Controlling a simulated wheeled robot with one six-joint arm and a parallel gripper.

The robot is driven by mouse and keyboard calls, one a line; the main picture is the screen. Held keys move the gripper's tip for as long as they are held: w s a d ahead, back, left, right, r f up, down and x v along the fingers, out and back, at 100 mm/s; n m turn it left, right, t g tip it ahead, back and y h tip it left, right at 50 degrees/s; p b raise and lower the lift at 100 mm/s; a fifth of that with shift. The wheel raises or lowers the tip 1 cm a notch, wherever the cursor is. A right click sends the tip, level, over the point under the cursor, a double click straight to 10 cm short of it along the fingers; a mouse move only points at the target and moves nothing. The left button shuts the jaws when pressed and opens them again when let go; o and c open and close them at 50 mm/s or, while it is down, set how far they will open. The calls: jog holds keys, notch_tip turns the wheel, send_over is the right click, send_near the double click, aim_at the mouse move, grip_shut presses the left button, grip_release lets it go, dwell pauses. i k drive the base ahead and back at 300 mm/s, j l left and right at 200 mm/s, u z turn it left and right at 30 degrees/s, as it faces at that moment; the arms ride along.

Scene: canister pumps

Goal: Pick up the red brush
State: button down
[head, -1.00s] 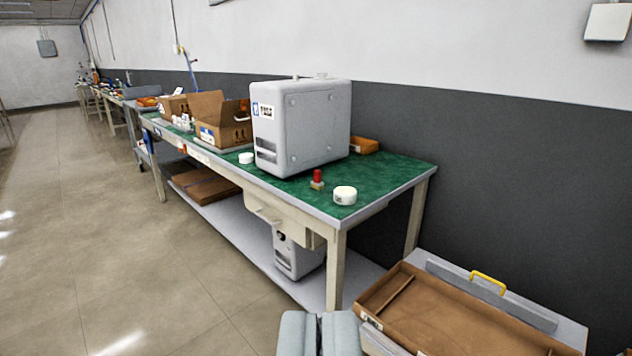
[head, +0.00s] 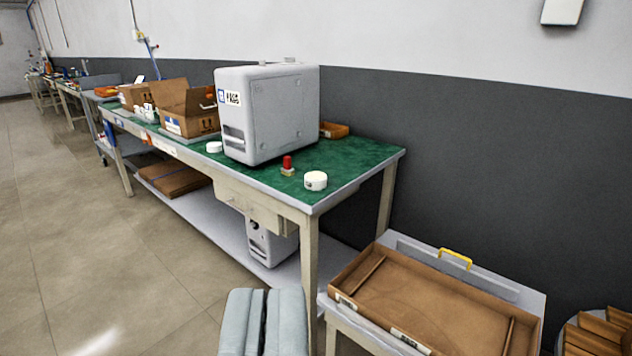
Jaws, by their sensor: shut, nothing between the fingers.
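A small red-topped object with a pale base (head: 288,166) stands upright on the green bench top, near its front edge. It may be the red brush, but it is too small to tell. My gripper (head: 265,294) is at the bottom of the view, shut and empty, with its two pale grey fingers side by side. It is apart from the red-topped object, which lies beyond it across open space.
The green-topped bench (head: 350,158) carries a grey machine (head: 268,112), a white round tub (head: 316,181) and open cardboard boxes (head: 188,112). A lower table with a brown tray (head: 432,312) stands at right. Floor (head: 110,255) at left is clear.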

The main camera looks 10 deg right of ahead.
aim_at(287, 170)
jog(key=i+u, duration=0.1)
jog(key=i, duration=0.5)
jog(key=i+l+u, duration=0.15)
jog(key=i, duration=0.45)
jog(key=i+l+u, duration=0.1)
jog(key=i, duration=0.5)
